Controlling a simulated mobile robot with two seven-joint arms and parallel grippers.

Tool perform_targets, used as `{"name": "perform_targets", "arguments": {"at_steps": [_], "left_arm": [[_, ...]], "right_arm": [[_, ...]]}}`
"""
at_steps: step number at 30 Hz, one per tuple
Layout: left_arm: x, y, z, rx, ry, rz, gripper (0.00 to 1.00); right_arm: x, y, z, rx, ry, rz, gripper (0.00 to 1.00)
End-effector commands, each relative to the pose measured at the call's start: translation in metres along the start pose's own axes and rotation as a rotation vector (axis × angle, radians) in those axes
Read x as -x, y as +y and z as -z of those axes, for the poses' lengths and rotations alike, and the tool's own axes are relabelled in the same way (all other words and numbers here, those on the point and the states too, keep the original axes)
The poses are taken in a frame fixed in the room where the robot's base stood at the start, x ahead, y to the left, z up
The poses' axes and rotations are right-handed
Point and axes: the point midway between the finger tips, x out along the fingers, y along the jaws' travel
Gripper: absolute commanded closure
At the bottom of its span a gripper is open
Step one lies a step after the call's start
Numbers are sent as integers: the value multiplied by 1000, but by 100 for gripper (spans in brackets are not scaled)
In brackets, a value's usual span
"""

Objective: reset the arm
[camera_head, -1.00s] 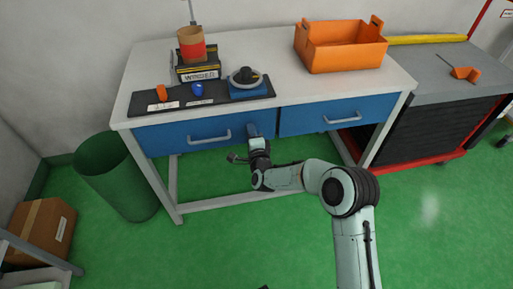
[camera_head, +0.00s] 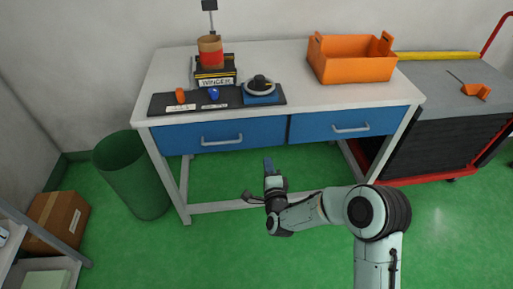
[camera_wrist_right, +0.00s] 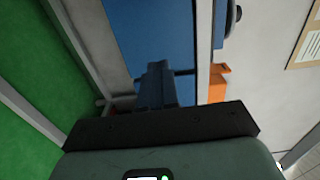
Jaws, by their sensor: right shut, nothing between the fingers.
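My right arm reaches in from the lower right in the head view. Its gripper (camera_head: 268,165) is shut and empty, in front of and below the workbench's blue drawers, over the green floor. The gripper (camera_wrist_right: 157,85) also shows in the right wrist view, its fingers together, with a blue drawer front (camera_wrist_right: 150,35) behind them. The left gripper is not in view.
The white workbench (camera_head: 300,107) holds an orange crate (camera_head: 350,68), a winder (camera_head: 216,78) with a red-and-tan spool, and a black mat with small parts. A green bin (camera_head: 135,185), a cardboard box (camera_head: 55,220) and a grey cabinet (camera_head: 430,140) stand around it. Open green floor lies in front.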

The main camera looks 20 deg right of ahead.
Motion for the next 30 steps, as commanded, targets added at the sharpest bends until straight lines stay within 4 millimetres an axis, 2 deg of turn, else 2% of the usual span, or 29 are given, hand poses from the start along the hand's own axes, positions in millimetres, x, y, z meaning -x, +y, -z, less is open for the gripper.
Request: {"name": "perform_targets", "arguments": {"at_steps": [8, 11, 14, 17, 19, 22, 24, 27, 30], "left_arm": [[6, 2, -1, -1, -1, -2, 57], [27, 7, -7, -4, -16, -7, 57], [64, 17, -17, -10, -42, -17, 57], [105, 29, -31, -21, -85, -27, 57], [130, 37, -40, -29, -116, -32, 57], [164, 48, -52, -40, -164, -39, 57], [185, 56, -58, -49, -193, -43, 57], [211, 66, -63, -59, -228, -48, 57], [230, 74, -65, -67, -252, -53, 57]], "right_arm": [[5, 4, -1, 20, -10, -25, 100], [20, 18, -8, 99, -57, -125, 100], [53, 43, -19, 246, -161, -298, 100], [106, 75, -28, 422, -321, -513, 100], [152, 96, -31, 534, -455, -658, 100], [224, 116, -34, 671, -678, -843, 100], [275, 120, -33, 742, -843, -949, 100], [336, 115, -32, 807, -1062, -1055, 100], [381, 103, -30, 838, -1236, -1116, 100]]}}
